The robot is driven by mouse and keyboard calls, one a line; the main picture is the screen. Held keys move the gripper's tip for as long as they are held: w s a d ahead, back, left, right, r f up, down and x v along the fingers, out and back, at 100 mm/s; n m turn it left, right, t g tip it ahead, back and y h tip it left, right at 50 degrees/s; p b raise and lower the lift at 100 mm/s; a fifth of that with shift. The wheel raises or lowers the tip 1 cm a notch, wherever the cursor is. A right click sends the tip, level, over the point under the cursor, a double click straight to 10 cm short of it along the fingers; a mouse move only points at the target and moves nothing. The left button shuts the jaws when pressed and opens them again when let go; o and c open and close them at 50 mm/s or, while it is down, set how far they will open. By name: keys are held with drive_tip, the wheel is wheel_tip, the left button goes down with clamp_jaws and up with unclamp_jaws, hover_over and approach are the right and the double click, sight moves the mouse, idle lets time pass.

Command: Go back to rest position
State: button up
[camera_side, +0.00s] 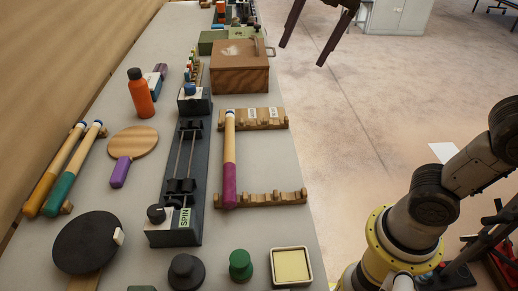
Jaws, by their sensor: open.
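My gripper (301,56) shows at the top edge, with two dark fingers spread apart and nothing between them. It hangs in the air to the right of the bench (146,205), clear of everything on it. The rest of the hand is cut off by the top of the picture. My arm comes in at the lower right and leaves the picture at the right edge.
The bench holds a wooden box (240,80), an orange bottle (141,95), a SPIN machine (174,226), a wooden rack (262,199) with a purple-ended baton (229,160), paddles and several knobs. Open floor (350,150) lies right of the bench; a grey cabinet (398,17) stands behind.

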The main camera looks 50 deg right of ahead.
drive_tip(key=s+d+f+m, duration=0.2)
drive_tip(key=s+f+m, duration=0.3)
drive_tip(key=m, duration=0.6)
drive_tip(key=s+d+f+m+t, duration=0.1)
drive_tip(key=s+d+f+m, duration=0.2)
drive_tip(key=s+f+m, duration=0.3)
wheel_tip(320, 180, down, 4)
drive_tip(key=m, duration=0.5)
drive_tip(key=shift+s+d+f+t+h, duration=0.2)
drive_tip(key=shift+s+d+t+h, duration=0.1)
drive_tip(key=shift+h, duration=0.1)
